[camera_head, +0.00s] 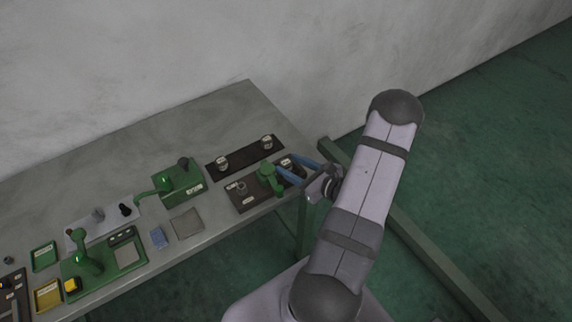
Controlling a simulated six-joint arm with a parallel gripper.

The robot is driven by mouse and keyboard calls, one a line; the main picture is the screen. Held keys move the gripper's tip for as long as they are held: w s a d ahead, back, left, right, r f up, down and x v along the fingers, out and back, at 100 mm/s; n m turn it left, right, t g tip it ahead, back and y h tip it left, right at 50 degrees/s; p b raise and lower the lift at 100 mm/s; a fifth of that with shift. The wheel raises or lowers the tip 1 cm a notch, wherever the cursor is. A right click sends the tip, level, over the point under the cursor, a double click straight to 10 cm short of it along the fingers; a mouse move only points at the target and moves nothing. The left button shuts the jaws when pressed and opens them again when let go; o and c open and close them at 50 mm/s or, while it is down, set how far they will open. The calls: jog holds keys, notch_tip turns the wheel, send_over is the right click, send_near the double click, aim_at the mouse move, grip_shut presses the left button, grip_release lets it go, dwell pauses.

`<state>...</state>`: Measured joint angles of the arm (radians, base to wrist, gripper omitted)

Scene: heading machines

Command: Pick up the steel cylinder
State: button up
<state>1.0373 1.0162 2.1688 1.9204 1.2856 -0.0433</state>
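My gripper (286,163) has blue fingers that stand apart, over the right end of a dark fixture plate (248,201) at the table's right side. A small steel-coloured cylinder (287,162) shows between the fingertips; whether they touch it is too small to tell. Similar small metallic pieces with pale labels stand on a black strip behind, one at its left (222,162) and one at its right (267,142). A grey cylinder (98,214) stands on a white mat at the left. Which one is the task's steel cylinder is not clear from this view.
A green press (267,174) stands on the fixture plate, just left of my fingers. The table's back (215,110) is clear.

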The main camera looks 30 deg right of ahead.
grip_shut()
jog(key=shift+r, duration=0.15)
notch_tip(320, 180, up, 10)
jog(key=b, duration=0.1)
jog(key=shift+b, duration=0.4)
